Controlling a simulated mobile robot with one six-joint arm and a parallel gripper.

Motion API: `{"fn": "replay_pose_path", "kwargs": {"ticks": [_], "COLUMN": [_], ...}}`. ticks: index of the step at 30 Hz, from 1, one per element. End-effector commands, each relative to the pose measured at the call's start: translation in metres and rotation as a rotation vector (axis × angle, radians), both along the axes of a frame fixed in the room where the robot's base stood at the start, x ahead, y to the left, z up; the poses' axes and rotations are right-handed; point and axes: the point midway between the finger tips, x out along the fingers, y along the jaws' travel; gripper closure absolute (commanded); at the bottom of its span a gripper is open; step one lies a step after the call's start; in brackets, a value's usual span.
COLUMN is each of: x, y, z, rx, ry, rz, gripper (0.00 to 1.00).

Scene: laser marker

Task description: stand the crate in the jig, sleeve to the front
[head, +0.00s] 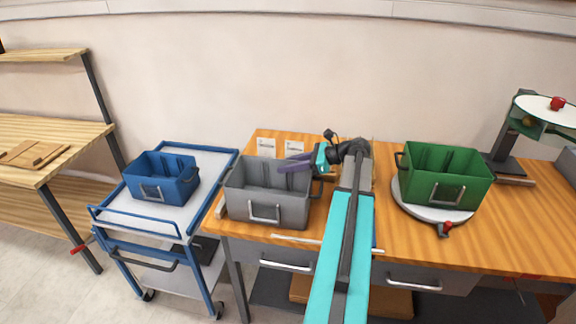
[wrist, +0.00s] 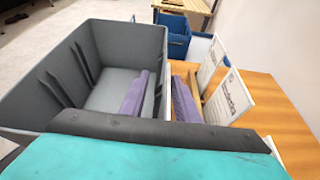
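A grey crate (head: 266,204) stands upright on the wooden table, left of my arm. A metal sleeve (head: 264,212) is on its front wall. My gripper (head: 295,162) is at the crate's back wall, its purple fingers pointing left. In the wrist view one finger is inside the grey crate (wrist: 95,45) and the other outside, with the wall between them and a gap showing. The gripper (wrist: 158,98) looks open around the wall. Wooden strips lie by the crate's left side (head: 219,208) and behind it; I cannot tell whether these are the jig.
A green crate (head: 446,174) with a sleeve on its front stands on a round turntable (head: 408,204). A blue crate (head: 162,178) stands on a blue trolley (head: 207,166). Two white cards (head: 266,147) stand at the table's back. A green-and-white machine (head: 508,130) is at right.

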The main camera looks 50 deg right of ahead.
Motion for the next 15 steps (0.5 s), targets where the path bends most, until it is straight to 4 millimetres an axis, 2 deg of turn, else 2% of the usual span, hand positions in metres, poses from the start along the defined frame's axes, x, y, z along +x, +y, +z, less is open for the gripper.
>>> {"fn": "replay_pose_path", "kwargs": {"ticks": [8,15], "x": [-0.005,-0.025], "y": [-0.003,-0.017], "z": [0.002,0.011], "rx": [0.001,-0.001], "ry": [-0.001,0.0], "rz": [0.0,-0.002], "gripper": [0.71,0.71]}}
